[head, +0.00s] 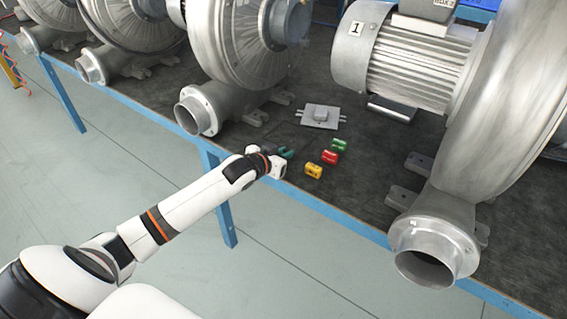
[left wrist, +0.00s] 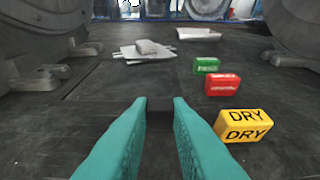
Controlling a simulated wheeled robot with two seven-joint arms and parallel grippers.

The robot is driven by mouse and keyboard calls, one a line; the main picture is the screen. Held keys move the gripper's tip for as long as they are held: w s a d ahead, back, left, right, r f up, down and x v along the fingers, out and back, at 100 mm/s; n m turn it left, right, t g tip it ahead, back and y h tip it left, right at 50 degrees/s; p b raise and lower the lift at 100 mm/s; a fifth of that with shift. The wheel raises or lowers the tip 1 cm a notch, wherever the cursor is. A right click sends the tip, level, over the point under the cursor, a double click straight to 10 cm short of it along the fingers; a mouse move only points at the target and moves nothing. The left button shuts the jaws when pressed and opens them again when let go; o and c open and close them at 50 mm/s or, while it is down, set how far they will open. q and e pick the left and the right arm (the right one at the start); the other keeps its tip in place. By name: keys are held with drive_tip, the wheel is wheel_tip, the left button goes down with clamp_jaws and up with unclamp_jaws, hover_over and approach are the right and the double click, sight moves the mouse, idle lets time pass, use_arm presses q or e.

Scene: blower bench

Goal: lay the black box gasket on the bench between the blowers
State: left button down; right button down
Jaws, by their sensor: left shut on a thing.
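My left gripper (head: 286,153) reaches over the front part of the bench between two blowers. One blower (head: 235,45) stands to the left and blower 1 (head: 500,110) to the right. My right gripper is not in view.
Green (head: 339,145), red (head: 330,158) and yellow (head: 313,170) labelled blocks lie close to the right of the gripper; the yellow one reads DRY. A grey metal plate with a raised block (head: 320,115) lies behind. The blue bench edge (head: 330,208) runs in front.

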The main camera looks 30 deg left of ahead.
use_arm(q)
drive_tip(key=shift+f, duration=1.7)
drive_tip(key=c, duration=1.3)
unclamp_jaws()
drive_tip(key=shift+c, duration=0.2)
drive_tip(key=d+v, duration=0.1)
drive_tip(key=v, duration=1.1)
drive_tip(key=shift+a+p, duration=0.35)
drive_tip(key=shift+a, duration=0.1)
drive_tip(key=shift+r, duration=0.1)
